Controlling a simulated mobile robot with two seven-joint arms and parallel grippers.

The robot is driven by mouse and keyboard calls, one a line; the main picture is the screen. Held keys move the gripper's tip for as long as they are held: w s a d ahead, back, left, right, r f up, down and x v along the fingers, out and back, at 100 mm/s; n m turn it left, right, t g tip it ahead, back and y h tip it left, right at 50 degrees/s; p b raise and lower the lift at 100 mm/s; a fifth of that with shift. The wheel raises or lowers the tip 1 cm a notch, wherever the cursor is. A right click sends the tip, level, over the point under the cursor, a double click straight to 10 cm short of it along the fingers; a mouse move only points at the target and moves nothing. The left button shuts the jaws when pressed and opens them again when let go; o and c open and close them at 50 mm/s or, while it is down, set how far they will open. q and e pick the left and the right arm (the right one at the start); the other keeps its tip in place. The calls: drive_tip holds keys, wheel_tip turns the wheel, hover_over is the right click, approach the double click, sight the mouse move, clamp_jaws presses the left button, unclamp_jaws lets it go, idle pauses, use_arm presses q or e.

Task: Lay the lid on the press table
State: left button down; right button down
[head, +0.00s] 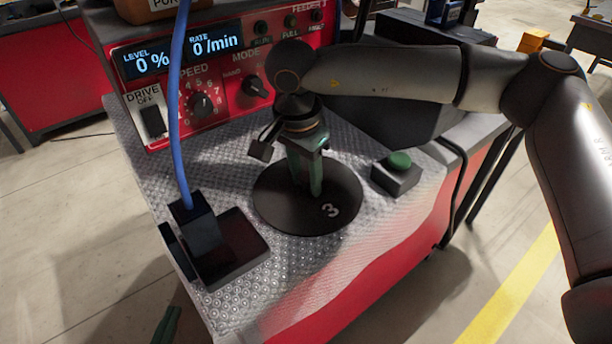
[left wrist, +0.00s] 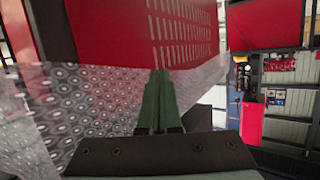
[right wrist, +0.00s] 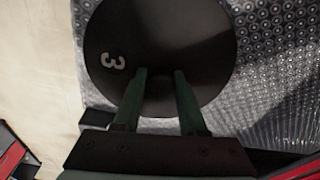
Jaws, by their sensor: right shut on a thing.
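The lid (head: 277,214) is a flat black disc marked with a white 3. It is level on or just above the grey dimpled top of the press table (head: 325,262); I cannot tell if it touches. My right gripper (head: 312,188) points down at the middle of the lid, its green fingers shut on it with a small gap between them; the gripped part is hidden. The right wrist view also shows the lid (right wrist: 150,30) under the fingers. My left gripper (left wrist: 158,75) is shut and empty, low by the table's red side; only a green bit shows in the head view.
A black block with a blue cable (head: 238,247) stands at the top's left edge. A green button box (head: 397,174) sits right of the lid. Behind is the red control panel (head: 215,75) with knobs and displays. The front strip of the top is clear.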

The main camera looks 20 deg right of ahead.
sight(300, 195)
use_arm(q)
drive_tip(key=shift+w+r, duration=0.1)
drive_tip(key=shift+r, duration=0.05)
use_arm(e)
drive_tip(key=shift+c, duration=2.3)
unclamp_jaws()
use_arm(q)
drive_tip(key=shift+r, duration=0.15)
drive_tip(key=s+f+n+g+p, duration=0.1)
drive_tip(key=s+f+g, duration=0.4)
drive_tip(key=f, duration=0.5)
drive_tip(key=shift+s+d+y+p, duration=0.15)
drive_tip(key=shift+s+y+p, duration=0.3)
drive_tip(key=shift+s, duration=0.35)
use_arm(e)
wheel_tip(300, 195, up, 12)
drive_tip(key=a, duration=0.1)
drive_tip(key=shift+s+a, duration=0.15)
drive_tip(key=shift+s, duration=0.25)
use_arm(q)
drive_tip(key=shift+f, duration=0.1)
